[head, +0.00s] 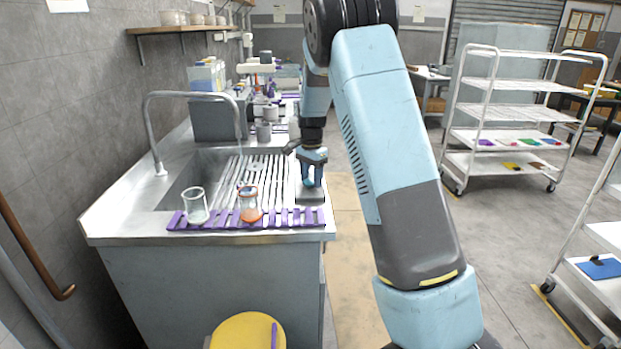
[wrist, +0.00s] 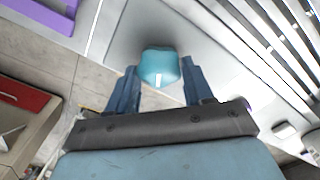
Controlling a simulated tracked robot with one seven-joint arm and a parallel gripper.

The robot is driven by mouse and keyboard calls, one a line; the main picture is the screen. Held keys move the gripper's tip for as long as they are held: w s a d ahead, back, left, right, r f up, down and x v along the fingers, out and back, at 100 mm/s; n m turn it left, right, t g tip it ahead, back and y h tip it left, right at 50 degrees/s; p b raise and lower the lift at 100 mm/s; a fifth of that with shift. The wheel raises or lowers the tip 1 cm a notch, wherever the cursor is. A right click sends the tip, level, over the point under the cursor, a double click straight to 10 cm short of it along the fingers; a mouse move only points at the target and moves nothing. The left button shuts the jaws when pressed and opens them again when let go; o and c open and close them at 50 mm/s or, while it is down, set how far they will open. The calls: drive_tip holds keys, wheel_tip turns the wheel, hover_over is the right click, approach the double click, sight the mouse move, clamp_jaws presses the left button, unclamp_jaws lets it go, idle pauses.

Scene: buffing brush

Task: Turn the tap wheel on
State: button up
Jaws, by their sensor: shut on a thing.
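The tap wheel (wrist: 160,68) is a rounded teal knob over a grey surface in the wrist view. My gripper (wrist: 159,76) is shut on it, with one dark blue finger on each side. In the head view my gripper (head: 312,172) points down at the right edge of the sink counter, just above a grey block (head: 310,196). There the fingers largely hide the wheel. The grey curved tap spout (head: 190,95) arches over the sink from the left. A thin pale streak shows below its end; I cannot tell if it is water.
Two glass beakers, one clear (head: 195,207) and one with orange contents (head: 249,205), stand by a purple rack (head: 235,222) at the counter's front. A yellow stool (head: 245,332) stands in front. White shelf carts (head: 510,110) stand to the right, with open floor between.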

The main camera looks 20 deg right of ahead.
sight(310, 180)
drive_tip(key=n, duration=0.6)
drive_tip(key=shift+w+a+r+n, duration=0.15)
drive_tip(key=shift+w+n, duration=0.1)
drive_tip(key=shift+n, duration=0.05)
drive_tip(key=n, duration=0.6)
drive_tip(key=shift+a, duration=0.1)
idle(0.3)
drive_tip(key=o, duration=1)
drive_tip(key=shift+o, duration=0.2)
wheel_tip(310, 180, up, 13)
drive_tip(key=shift+r, duration=0.2)
